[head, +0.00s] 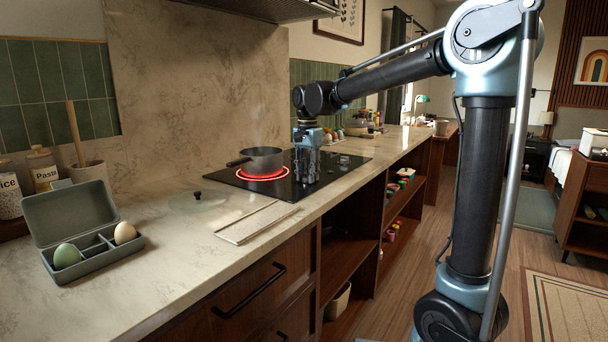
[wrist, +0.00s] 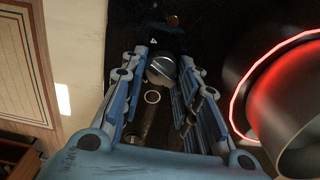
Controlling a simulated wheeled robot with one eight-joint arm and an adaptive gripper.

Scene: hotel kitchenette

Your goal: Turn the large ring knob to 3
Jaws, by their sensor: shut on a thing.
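In the wrist view, a round grey knob (wrist: 161,71) with a pale line across its top stands on the black cooktop (wrist: 120,22). My gripper (wrist: 164,60) is shut on it, one finger on each side. In the head view, my gripper (head: 306,176) points down at the cooktop's front part and hides the knob. A dark pot (head: 262,159) stands on a red glowing ring (head: 262,176), left of my gripper.
In the head view, a pale board (head: 257,222) lies before the cooktop. An open grey box (head: 75,210) with two eggs stands at left.

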